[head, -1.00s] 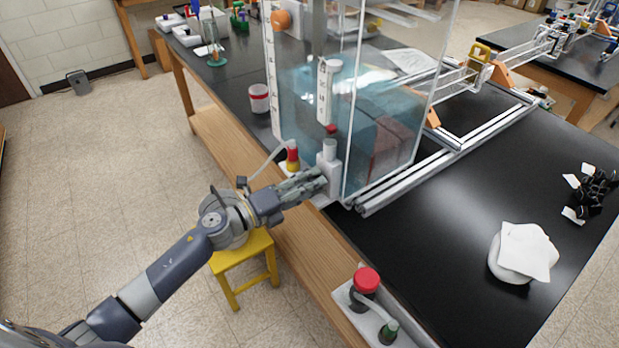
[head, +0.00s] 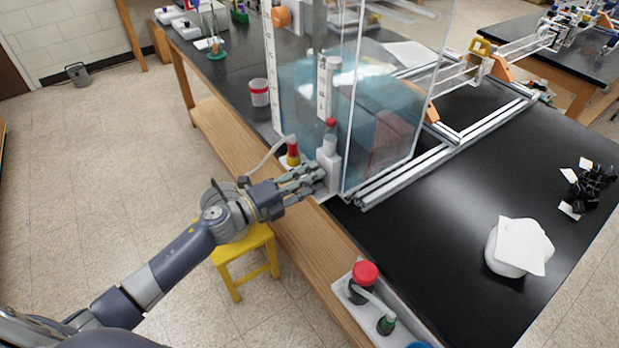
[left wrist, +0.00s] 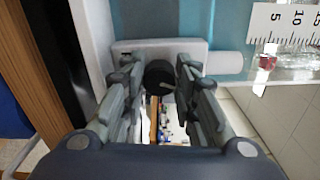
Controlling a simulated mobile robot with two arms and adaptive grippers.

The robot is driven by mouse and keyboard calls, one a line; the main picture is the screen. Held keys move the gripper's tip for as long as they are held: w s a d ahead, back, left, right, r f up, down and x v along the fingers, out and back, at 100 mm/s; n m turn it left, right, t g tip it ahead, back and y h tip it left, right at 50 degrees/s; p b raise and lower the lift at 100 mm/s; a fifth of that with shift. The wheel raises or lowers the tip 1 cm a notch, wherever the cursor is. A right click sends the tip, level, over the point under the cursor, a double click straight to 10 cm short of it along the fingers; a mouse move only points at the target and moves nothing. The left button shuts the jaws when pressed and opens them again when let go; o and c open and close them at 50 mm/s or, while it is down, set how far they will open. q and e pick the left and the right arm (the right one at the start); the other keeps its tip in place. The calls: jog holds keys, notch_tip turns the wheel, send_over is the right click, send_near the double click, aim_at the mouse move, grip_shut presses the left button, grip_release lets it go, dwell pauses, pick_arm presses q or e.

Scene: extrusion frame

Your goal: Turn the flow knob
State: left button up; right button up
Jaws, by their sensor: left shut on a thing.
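The flow knob (left wrist: 158,76) is a small black round knob with a pale pointer mark. It sits on a white valve block (left wrist: 190,52), which also shows in the head view (head: 328,168) at the front corner of the clear water tank (head: 350,110). My left gripper (head: 316,176) reaches the block from the left. In the left wrist view its two fingers (left wrist: 158,82) stand either side of the knob and are shut on it. The fingers hide the knob in the head view. My right gripper is not in view.
A white tray (head: 400,337) with a red-capped jar lies at the bench's front edge. A yellow stool (head: 244,256) stands below my arm. The black bench top at right is mostly clear.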

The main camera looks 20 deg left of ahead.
pick_arm(q)
jog(key=o, duration=1)
jog(key=shift+c, duration=0.2)
jog(key=shift+o, duration=0.6)
jog(key=v, duration=1.2)
jog(key=shift+a, duration=0.1)
